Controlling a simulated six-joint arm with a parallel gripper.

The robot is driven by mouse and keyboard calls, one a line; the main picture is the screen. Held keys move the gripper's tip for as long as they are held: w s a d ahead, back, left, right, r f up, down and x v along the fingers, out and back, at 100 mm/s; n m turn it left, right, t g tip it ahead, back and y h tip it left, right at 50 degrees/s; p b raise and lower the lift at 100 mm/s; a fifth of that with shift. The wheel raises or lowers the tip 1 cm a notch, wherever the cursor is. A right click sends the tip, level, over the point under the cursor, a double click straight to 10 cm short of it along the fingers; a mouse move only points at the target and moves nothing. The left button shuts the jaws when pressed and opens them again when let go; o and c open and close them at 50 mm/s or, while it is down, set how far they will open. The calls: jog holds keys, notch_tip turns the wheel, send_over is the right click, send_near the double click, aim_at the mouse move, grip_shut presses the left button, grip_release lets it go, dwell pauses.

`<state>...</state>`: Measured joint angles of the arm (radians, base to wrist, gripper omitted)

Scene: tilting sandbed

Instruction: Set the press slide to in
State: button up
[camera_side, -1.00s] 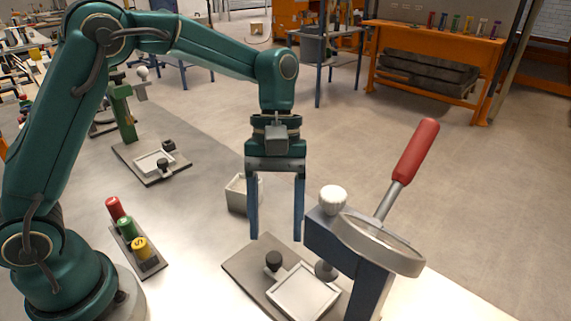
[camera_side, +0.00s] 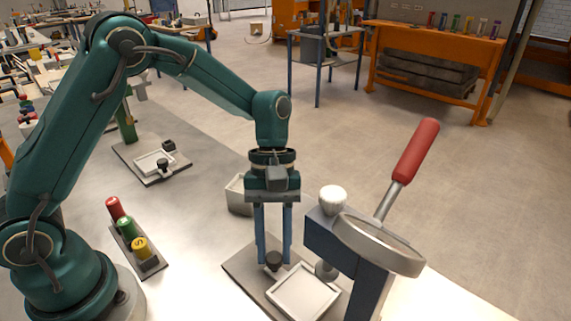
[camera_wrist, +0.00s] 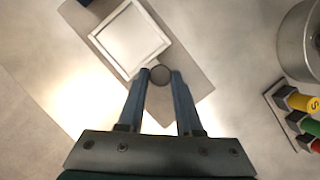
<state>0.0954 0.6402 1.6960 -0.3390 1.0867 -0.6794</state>
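The press (camera_side: 372,285) stands at the right in the side view, with a dark blue frame, a red lever (camera_side: 416,152), a grey ring and a white knob on top. On its grey base plate (camera_side: 243,270) lies the slide, a pale square tray (camera_side: 303,292) with a dark round knob (camera_side: 274,261) at its edge. The tray (camera_wrist: 132,38) and knob (camera_wrist: 160,74) also show in the wrist view. My gripper (camera_side: 274,262) points straight down, its blue fingers on both sides of the knob and appearing to touch it. In the wrist view my gripper (camera_wrist: 160,76) has the knob between its fingertips.
A rack (camera_side: 150,262) with red, green and yellow cylinders lies at left. A second, similar press (camera_side: 126,125) stands farther back. The press frame rises close to my gripper's right.

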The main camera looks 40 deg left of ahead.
grip_shut()
dwell(1.1)
